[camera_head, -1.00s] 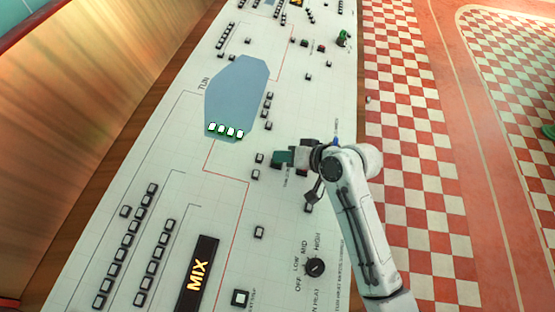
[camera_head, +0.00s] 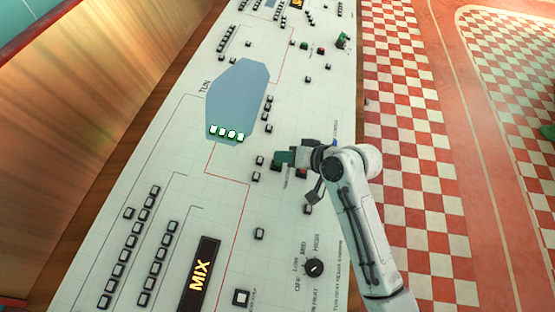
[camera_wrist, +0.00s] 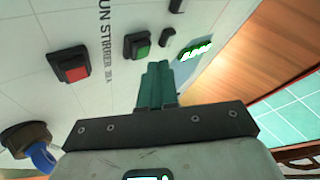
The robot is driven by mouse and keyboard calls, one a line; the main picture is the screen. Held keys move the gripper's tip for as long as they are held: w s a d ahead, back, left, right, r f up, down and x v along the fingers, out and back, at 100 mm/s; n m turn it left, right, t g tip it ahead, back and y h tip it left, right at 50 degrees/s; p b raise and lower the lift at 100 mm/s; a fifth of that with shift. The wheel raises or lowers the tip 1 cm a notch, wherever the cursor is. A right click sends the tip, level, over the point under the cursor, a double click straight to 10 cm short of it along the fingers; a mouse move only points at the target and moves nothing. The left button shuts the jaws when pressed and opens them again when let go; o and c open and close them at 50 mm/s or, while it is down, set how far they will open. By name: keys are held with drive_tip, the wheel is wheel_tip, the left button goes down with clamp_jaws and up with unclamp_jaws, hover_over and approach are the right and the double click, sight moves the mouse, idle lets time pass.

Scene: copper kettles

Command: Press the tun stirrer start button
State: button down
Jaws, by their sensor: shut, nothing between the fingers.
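The green button (camera_wrist: 137,46) sits in a dark square housing on the white panel, beside the printed words ending in "UN STIRRER" in the wrist view. A red button (camera_wrist: 72,67) in a similar housing is to its left. My gripper (camera_wrist: 157,72) is shut and empty, with its green fingers pressed together. The fingertips appear just below and right of the green button in the wrist view; I cannot tell whether they touch anything. In the head view my gripper (camera_head: 280,158) is over the panel, and my arm and gripper hide the green button there.
The sloping white panel (camera_head: 215,180) carries several small dark switches, a blue tun shape (camera_head: 235,90) with lit indicators, a MIX sign (camera_head: 200,275) and a heat knob (camera_head: 314,267). A brown knob with a blue part (camera_wrist: 38,150) is near the gripper. Checkered floor lies right.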

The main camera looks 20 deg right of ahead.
drive_tip(key=shift+r, duration=0.1)
drive_tip(key=r+p, duration=0.4)
drive_tip(key=shift+s+d+r+p, duration=0.3)
drive_tip(key=shift+d+r+p, duration=0.05)
drive_tip(key=shift+d+p, duration=0.05)
drive_tip(key=shift+d, duration=0.1)
idle(0.6)
